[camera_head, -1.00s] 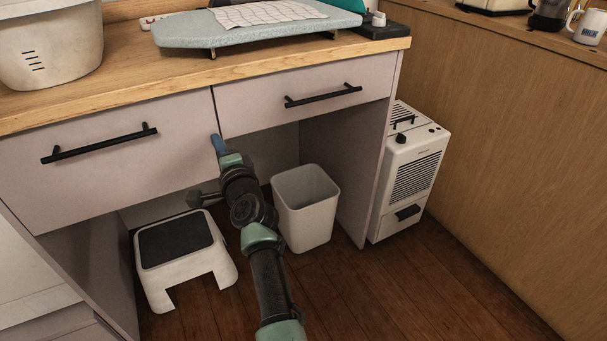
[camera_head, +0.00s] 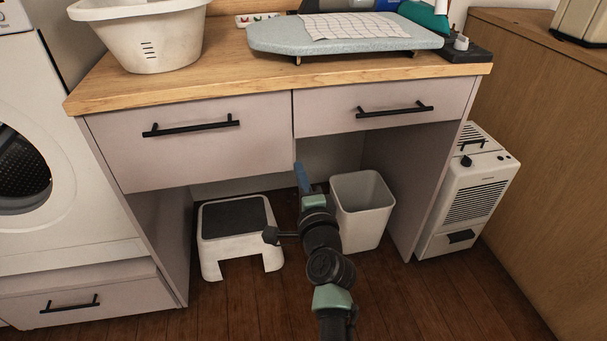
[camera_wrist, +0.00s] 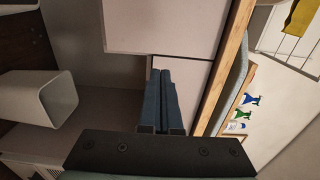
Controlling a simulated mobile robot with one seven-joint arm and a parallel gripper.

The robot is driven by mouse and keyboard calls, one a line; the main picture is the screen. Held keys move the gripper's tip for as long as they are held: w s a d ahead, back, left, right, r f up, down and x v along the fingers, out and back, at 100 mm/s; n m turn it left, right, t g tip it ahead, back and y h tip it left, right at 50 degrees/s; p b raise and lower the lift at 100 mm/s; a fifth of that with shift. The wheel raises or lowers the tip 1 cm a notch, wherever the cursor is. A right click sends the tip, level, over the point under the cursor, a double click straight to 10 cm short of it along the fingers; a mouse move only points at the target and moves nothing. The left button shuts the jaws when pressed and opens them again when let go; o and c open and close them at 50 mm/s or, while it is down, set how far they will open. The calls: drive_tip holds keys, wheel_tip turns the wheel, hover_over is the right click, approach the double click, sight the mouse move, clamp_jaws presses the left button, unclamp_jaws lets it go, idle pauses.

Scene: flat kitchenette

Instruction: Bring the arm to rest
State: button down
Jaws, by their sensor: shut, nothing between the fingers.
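My gripper (camera_head: 301,177) is at the end of my arm, in front of the counter's open knee space and just below the drawer fronts in the head view. In the wrist view its two blue fingers (camera_wrist: 168,92) lie side by side, shut and empty. The fingers appear apart from the drawers, though the exact gap cannot be told. My arm reaches up from the bottom of the head view, and its lower part is out of frame.
Under the counter (camera_head: 110,90) stand a white step stool (camera_head: 240,252) and a white bin (camera_head: 362,228). A white heater-like unit (camera_head: 470,200) is at right, a washing machine (camera_head: 70,190) at left. An ironing board (camera_head: 350,40) and basket (camera_head: 145,40) are on top. Floor in front looks clear.

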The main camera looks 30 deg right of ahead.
drive_tip(key=s+a+r+n+t+y, duration=0.1)
drive_tip(key=s+a+r+n+t, duration=0.1)
drive_tip(key=a+r+n, duration=0.6)
drive_tip(key=s+a+r+n+t+y, duration=0.1)
drive_tip(key=a+r+t+y, duration=0.15)
drive_tip(key=r, duration=1.05)
drive_tip(key=s+a+r+n+t+y, duration=0.1)
drive_tip(key=s+a+r+n, duration=0.1)
drive_tip(key=a+r+n, duration=0.6)
drive_tip(key=s+a+r+n+t+p, duration=0.1)
drive_tip(key=s+a+r+n+t, duration=0.15)
drive_tip(key=s+r, duration=0.7)
drive_tip(key=s+a+r+n+t, duration=0.2)
drive_tip(key=s+a+r, duration=0.2)
drive_tip(key=s+r, duration=0.5)
wheel_tip(320, 180, up, 31)
drive_tip(key=w+p, duration=0.2)
drive_tip(key=p, duration=2.9)
drive_tip(key=shift+d, duration=0.2)
